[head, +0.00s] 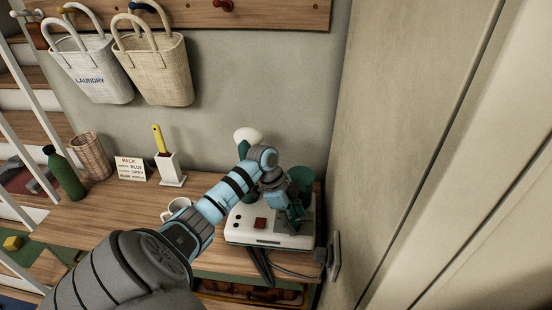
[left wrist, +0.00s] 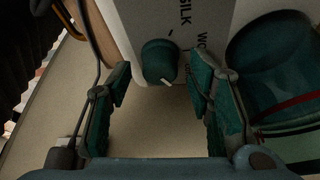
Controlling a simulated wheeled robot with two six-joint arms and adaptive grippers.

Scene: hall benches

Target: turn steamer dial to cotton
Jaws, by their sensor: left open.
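The steamer (head: 245,232) is a white box with a red button on the bench at the right, near the wall. My left gripper (head: 293,217) is over its right part and hides the dial there. In the left wrist view the dial (left wrist: 159,60) is a dark teal knob with a white pointer mark, on a pale panel (left wrist: 195,20) lettered "SILK" and a cut-off "WO". The pointer is toward the bottom right of that picture. My open left fingers (left wrist: 161,80) are on either side of the knob, with gaps showing. No "cotton" label is visible. My right gripper is not in view.
A dark teal tank (head: 301,178) stands close to the gripper; a teal vessel (left wrist: 275,65) fills the wrist view's right. A white mug (head: 176,207), yellow-handled tool (head: 159,140), card (head: 130,168) and green bottle (head: 64,175) stand left. The wall is close at right.

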